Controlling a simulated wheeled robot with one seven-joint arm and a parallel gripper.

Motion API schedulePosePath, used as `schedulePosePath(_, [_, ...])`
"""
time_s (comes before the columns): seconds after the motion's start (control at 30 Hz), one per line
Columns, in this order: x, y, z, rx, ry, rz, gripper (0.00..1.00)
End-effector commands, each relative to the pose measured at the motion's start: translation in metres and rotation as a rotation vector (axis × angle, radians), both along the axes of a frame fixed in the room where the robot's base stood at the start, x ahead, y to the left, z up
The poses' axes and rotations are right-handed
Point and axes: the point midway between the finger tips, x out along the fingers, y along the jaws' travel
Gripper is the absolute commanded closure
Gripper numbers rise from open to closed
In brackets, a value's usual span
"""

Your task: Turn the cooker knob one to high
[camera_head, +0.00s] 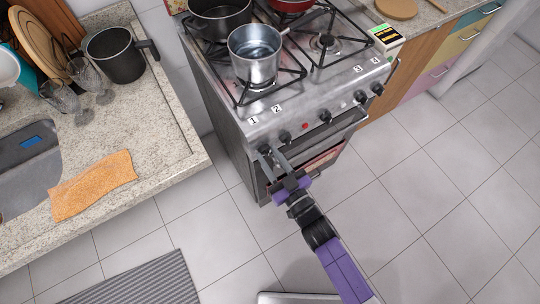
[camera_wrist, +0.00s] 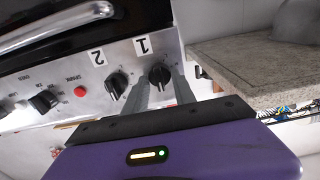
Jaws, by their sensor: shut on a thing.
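The cooker (camera_head: 290,105) stands in the upper middle of the head view, with a row of black knobs along its front panel. Knob one (camera_wrist: 159,75), under the label "1", is at the panel's left end in the head view. My gripper (camera_head: 268,154) reaches up to it from the front. In the wrist view its two grey fingers (camera_wrist: 161,84) are on either side of knob one and shut on it. The fingers and the small size hide the exact angle of the knob's pointer. Knob two (camera_wrist: 117,85) is beside it, apart from the fingers.
A metal pot (camera_head: 256,55) stands on the front left burner. A granite counter (camera_head: 150,140) with an orange cloth (camera_head: 93,186) is left of the cooker. A red button (camera_wrist: 80,92) lies beyond knob two. The tiled floor on the right is clear.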

Motion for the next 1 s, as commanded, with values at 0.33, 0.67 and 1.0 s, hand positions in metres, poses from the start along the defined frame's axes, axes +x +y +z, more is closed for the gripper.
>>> schedulePosePath(0.33, [-0.0002, -0.0005, -0.0019, -0.097, -0.065, -0.002, 1.0])
schedulePosePath(0.67, [-0.0008, -0.0003, -0.003, -0.333, -0.224, -0.002, 1.0])
schedulePosePath(1.0, [-0.0017, 0.0009, -0.0035, -0.602, -0.406, -0.001, 1.0])
